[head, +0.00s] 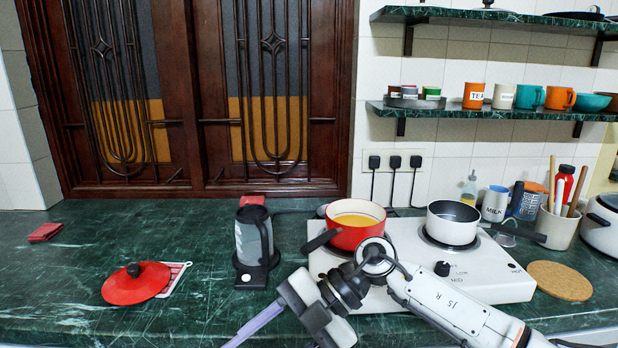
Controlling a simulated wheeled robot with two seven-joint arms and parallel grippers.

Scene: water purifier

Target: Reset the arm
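My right arm (450,303) comes in from the lower right and reaches left across the front of the white stove. Its wrist is in front of the red pot. My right gripper (272,322) hangs over the front of the counter, below the black-and-grey kettle. A long pale lavender part runs down-left from it to the bottom edge of the picture. Its fingertips are cut off or hidden, so I cannot tell whether it is open or shut. I see nothing clearly held in it. My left arm and gripper are not in view.
The red pot (346,238) with orange contents and a white pot (453,221) stand on the stove (499,270). The kettle (253,241) stands close behind my gripper. A red lid (136,288) lies at left. The green counter (130,238) is mostly clear at left.

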